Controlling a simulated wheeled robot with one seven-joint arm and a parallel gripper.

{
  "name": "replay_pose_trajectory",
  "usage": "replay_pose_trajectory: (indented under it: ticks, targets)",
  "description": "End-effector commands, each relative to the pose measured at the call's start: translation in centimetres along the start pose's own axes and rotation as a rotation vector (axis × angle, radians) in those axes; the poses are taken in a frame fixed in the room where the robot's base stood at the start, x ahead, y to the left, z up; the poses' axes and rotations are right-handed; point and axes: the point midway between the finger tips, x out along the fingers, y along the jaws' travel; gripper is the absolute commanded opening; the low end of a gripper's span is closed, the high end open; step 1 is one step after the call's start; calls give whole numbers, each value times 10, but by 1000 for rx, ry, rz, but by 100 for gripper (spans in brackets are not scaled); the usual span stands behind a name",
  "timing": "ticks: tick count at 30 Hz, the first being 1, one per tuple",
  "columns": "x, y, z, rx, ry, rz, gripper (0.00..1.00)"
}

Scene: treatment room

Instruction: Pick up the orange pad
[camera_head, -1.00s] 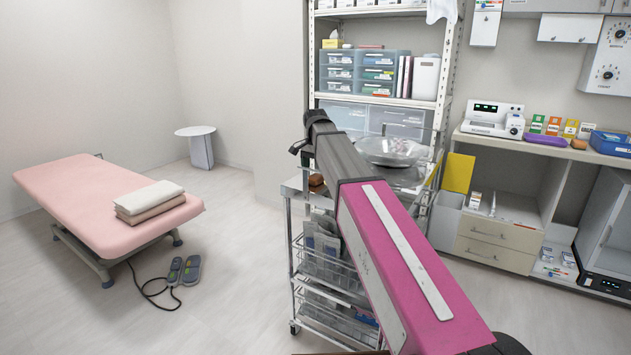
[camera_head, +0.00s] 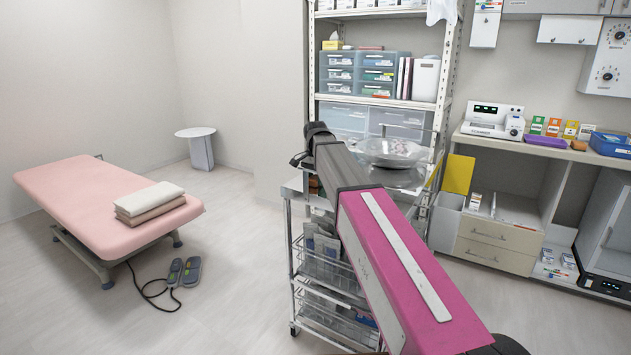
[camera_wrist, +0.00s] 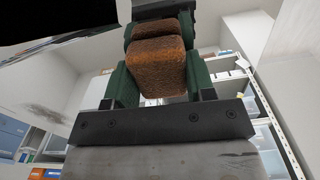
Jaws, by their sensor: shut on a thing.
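The orange pad (camera_wrist: 158,66) is a rough orange-brown block in the wrist view. It sits between the green fingers of my gripper (camera_wrist: 157,52), which is shut on it. A second brown piece (camera_wrist: 155,29) shows just behind it; I cannot tell whether it is part of the same pad. In the head view my arm reaches over the metal cart and mostly hides the gripper. A small brown patch (camera_head: 313,184) shows beside the arm at the cart's top level.
The wire cart (camera_head: 322,275) holds packets in its baskets, with a clear round bowl (camera_head: 391,152) close to the right of my arm. A storage shelf (camera_head: 313,60) stands behind.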

Motion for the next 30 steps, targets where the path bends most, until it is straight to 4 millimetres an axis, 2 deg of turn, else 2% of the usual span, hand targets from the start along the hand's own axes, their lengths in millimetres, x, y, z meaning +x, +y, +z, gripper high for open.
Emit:
replay_pose_trajectory:
  ticks: [5, 12, 18, 23, 30]
  targets:
    - [-17, 0, 0, 0, 1, -1, 28]
    - [-60, -1, -1, 0, 2, -2, 28]
    - [-88, -1, -1, 0, 1, -1, 28]
    - [-98, 0, 0, 0, 0, 0, 28]
    - [-100, 0, 0, 0, 0, 0, 28]
